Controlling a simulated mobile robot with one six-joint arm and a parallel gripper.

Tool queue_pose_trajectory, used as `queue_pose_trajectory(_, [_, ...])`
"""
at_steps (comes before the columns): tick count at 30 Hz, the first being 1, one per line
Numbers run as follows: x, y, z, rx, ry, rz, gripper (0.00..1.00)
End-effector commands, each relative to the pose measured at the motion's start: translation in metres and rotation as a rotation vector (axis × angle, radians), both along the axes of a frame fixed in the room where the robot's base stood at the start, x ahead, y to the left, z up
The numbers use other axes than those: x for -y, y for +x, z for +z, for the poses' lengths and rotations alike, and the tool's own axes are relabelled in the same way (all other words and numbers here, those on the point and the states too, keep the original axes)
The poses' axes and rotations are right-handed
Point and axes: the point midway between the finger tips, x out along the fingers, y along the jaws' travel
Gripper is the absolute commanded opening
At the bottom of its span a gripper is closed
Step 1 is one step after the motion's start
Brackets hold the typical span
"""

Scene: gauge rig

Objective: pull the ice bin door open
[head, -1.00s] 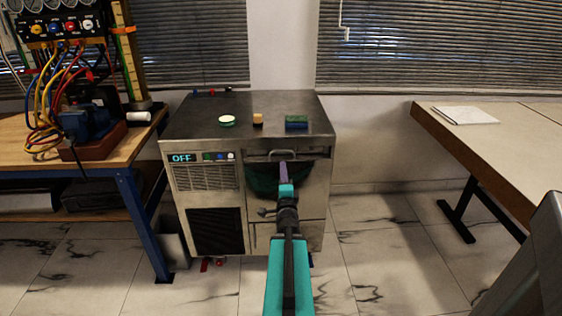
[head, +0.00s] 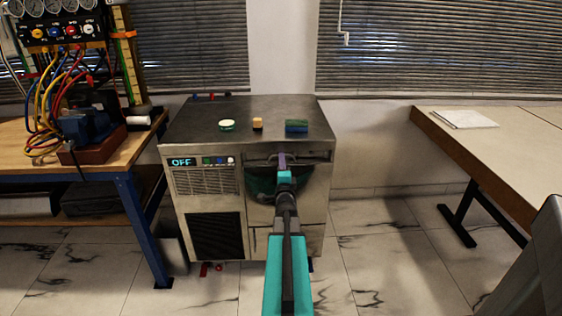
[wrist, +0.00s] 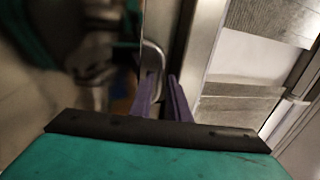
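The ice bin door (head: 318,185) is the shiny steel front panel on the right half of the steel ice machine (head: 188,122). It looks shut or nearly so and mirrors my arm. Its bar handle (wrist: 152,56) is at the door's upper edge, mostly hidden behind my gripper in the head view. My gripper (head: 282,158) is at the handle. In the wrist view its two purple fingers (wrist: 163,82) are apart, with the handle's near end between or just beyond their tips. I cannot tell whether they touch it.
On the machine's top lie a round white-and-green lid (head: 227,125), a small tan block (head: 257,124) and a green-blue sponge (head: 296,126). A workbench (head: 125,165) with hoses stands close on the left. A table (head: 470,140) stands right, with free floor between.

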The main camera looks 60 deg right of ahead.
Motion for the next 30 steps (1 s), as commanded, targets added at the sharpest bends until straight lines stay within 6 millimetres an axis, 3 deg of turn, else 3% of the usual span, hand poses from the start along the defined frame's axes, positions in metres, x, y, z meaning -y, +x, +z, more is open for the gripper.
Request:
queue_pose_trajectory(14, [0.0056,0.0043,0.0015,0.0,0.0,0.0,0.16])
queue_pose_trajectory(18, [0.0056,0.0042,0.0016,0.0,0.0,0.0,0.0])
queue_pose_trajectory(30, [0.0056,0.0042,0.0018,0.0,0.0,0.0,0.0])
